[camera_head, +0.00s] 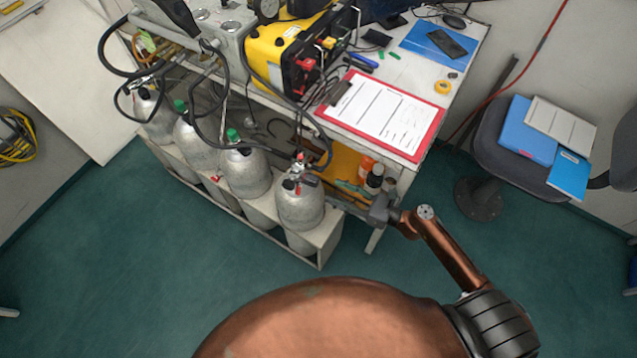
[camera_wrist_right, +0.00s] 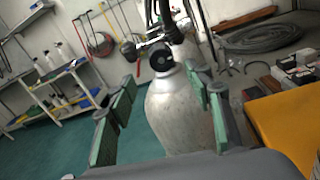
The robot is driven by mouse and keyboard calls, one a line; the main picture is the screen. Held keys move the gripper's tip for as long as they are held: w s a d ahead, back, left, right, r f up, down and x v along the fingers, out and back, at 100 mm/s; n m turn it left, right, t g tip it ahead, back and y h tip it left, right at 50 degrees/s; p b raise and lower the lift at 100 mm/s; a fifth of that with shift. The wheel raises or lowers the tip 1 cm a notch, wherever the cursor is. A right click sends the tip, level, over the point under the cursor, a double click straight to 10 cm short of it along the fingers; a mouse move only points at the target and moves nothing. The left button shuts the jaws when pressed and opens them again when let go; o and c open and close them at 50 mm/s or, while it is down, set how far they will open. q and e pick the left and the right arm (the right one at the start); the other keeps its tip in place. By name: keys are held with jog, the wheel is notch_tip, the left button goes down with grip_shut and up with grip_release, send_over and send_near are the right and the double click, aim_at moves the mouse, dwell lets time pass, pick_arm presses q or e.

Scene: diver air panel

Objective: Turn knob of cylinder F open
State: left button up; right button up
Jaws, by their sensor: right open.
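A row of silver gas cylinders stands in a white rack; no letter F is legible, so I cannot tell which is cylinder F by a label. The rightmost cylinder (camera_head: 299,208) has a valve with red parts (camera_head: 297,186) and a hose on top. My right gripper (camera_head: 348,203) is just right of this cylinder. In the right wrist view, a cylinder (camera_wrist_right: 180,115) with a round black knob (camera_wrist_right: 161,56) stands ahead. My open right gripper (camera_wrist_right: 160,82) has its green-padded fingers on either side of this view of it, apart from the knob. My left gripper is not in view.
Other cylinders with green knobs (camera_head: 232,135) stand to the left. Black hoses (camera_head: 222,110) loop above them. The table holds a red clipboard (camera_head: 385,115) and a yellow device (camera_head: 290,50). Bottles (camera_head: 374,178) stand near my gripper. The floor in front is clear.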

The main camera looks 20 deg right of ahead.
aim_at(318, 184)
jog(key=x, duration=0.7)
jog(key=shift+w+a+b, duration=0.15)
jog(key=shift+w+b, duration=0.15)
jog(key=shift+w, duration=0.1)
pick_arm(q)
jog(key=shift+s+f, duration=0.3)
pick_arm(e)
jog(key=c, duration=1.2)
jog(key=shift+o, duration=0.2)
